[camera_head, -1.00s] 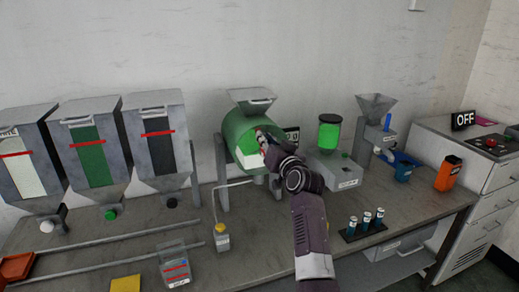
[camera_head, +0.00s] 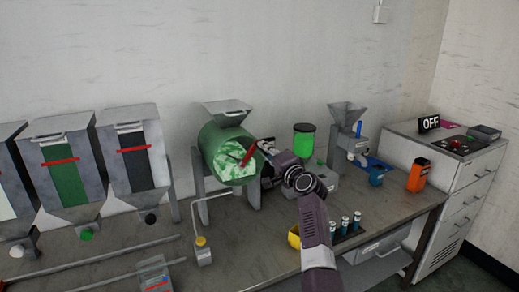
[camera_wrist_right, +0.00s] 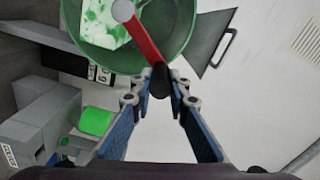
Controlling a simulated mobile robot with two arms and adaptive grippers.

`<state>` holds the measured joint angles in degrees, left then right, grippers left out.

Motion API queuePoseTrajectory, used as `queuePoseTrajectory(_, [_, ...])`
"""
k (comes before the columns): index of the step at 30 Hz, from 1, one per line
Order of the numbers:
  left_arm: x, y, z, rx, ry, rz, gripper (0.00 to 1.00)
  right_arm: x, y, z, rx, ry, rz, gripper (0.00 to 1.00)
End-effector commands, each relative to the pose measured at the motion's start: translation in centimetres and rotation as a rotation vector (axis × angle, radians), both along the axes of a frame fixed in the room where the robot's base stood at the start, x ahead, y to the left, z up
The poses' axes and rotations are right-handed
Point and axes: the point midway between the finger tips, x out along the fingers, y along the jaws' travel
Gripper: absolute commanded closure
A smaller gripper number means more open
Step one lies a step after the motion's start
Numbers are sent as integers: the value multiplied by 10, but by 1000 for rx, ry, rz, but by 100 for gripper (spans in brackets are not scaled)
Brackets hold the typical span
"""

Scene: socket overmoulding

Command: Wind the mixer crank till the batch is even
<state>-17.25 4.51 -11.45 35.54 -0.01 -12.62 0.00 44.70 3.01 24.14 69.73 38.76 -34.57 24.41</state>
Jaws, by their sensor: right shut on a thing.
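The mixer is a green drum (camera_head: 212,142) on a grey stand, with a hopper (camera_head: 227,111) on top. Its window shows the batch (camera_head: 230,158) as uneven patches of white and green; the batch also shows in the right wrist view (camera_wrist_right: 103,24). The red crank (camera_head: 249,152) crosses the drum's front and slants up to the right. In the right wrist view the red crank arm (camera_wrist_right: 142,38) runs down to a dark handle (camera_wrist_right: 160,80). My right gripper (camera_wrist_right: 161,88) is shut on that handle. The left gripper is not in view.
Hoppers with coloured windows (camera_head: 68,182) stand left of the mixer. A green-topped machine (camera_head: 304,140), a small grinder (camera_head: 347,130), an orange container (camera_head: 418,175) and a vial rack (camera_head: 345,228) stand to the right. A small yellow-capped bottle (camera_head: 203,252) is in front.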

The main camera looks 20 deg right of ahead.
Motion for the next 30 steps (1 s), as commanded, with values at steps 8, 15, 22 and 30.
queuePoseTrajectory(8, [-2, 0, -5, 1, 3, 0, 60, 1, -17, -18, 264, 8, -1, 100])
queuePoseTrajectory(15, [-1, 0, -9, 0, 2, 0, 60, 1, -26, -37, 492, 16, 1, 100])
queuePoseTrajectory(22, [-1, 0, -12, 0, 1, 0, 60, 2, -31, -57, 711, 24, 2, 100])
queuePoseTrajectory(30, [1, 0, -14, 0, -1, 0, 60, 2, -30, -81, 966, 34, 4, 100])
